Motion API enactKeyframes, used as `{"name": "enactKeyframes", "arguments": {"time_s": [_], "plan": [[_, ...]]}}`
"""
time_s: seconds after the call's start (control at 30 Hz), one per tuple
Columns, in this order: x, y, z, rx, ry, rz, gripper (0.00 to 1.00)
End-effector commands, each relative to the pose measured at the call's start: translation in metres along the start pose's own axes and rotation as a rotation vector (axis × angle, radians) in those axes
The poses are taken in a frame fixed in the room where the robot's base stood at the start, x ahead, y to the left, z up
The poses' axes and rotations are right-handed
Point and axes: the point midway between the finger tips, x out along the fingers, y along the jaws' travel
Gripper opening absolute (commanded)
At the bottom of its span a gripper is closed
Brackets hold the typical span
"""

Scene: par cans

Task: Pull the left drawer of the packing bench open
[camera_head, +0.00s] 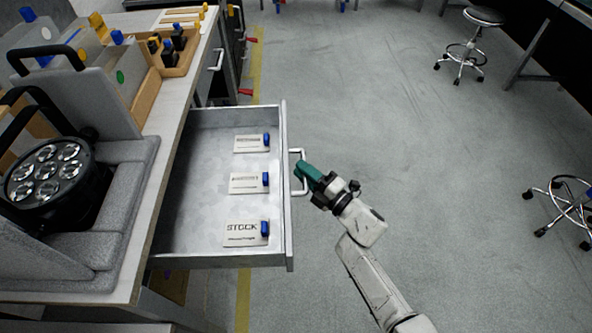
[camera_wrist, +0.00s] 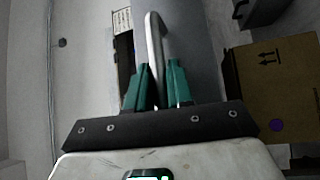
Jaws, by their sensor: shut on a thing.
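A grey metal drawer (camera_head: 200,190) of the packing bench (camera_head: 172,130) stands well open in the head view. Its white bar handle (camera_head: 298,158) is on the front panel's outer face. My gripper (camera_head: 304,173), with green fingers, is shut on the handle. In the wrist view the handle (camera_wrist: 154,50) runs between the two green fingers (camera_wrist: 157,85). Several cards marked with blue pieces, one reading STOCK (camera_head: 243,234), lie flat inside the drawer. The part of the handle between the fingers is hidden.
On the bench top are a par can (camera_head: 42,178) in grey foam and a wooden tray (camera_head: 180,68). Another handle (camera_head: 219,60) shows farther along the bench. A cardboard box (camera_wrist: 275,90) is in the wrist view. Stools (camera_head: 467,48) stand right; the floor between is clear.

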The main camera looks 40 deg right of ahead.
Motion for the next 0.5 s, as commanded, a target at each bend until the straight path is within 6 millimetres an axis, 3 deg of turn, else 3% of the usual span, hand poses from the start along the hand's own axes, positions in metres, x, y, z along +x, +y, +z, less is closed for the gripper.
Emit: {"name": "enactKeyframes", "arguments": {"time_s": [0.33,0.37,0.5], "plan": [[-0.0017,-0.0019,0.0009,0.000,-0.001,-0.004,0.00],[-0.0017,-0.0019,0.0009,0.000,-0.001,-0.004,0.22],[-0.0013,-0.0013,0.0008,0.000,-0.001,-0.003,0.36]]}}
